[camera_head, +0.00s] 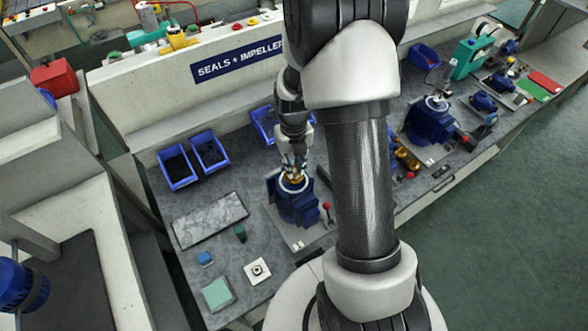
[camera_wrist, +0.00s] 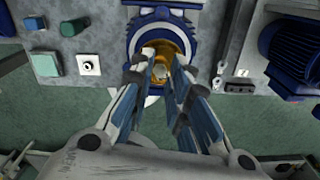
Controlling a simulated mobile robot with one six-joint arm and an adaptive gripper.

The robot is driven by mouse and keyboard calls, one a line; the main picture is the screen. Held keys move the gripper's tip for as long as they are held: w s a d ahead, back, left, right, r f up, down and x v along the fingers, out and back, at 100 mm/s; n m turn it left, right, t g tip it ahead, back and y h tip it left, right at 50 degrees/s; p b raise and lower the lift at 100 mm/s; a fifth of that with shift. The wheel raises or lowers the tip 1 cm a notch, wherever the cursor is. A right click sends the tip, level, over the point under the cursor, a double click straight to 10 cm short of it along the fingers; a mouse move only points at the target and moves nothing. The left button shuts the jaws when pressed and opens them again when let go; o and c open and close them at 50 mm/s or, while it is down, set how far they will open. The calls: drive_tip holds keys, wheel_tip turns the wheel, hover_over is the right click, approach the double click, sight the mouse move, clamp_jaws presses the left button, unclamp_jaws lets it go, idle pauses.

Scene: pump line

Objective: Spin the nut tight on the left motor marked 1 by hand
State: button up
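The left motor (camera_head: 297,208) is blue and stands on a light base plate on the bench. A brass-coloured part (camera_wrist: 158,48) sits in its round blue housing, which faces up. A small pale nut-like piece (camera_wrist: 160,72) shows at its centre in the wrist view, partly framed by the fingers. My gripper (camera_head: 293,172) points down at the top of this motor. In the wrist view my gripper (camera_wrist: 163,60) has its fingers apart on either side of the centre, and I see no clear contact. No number 1 is readable.
A second blue motor (camera_head: 432,122) stands further right, with brass parts (camera_head: 407,158) beside it. Blue bins (camera_head: 177,168) stand behind left. A grey mat (camera_head: 209,219), green block (camera_head: 218,294) and white square plate (camera_head: 257,270) lie left of the motor. A red-knobbed lever (camera_head: 327,207) rises close by.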

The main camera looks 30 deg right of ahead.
drive_tip(key=shift+o, duration=0.4)
drive_tip(key=shift+r, duration=0.1)
drive_tip(key=shift+r+p, duration=1.65)
drive_tip(key=shift+r, duration=0.6)
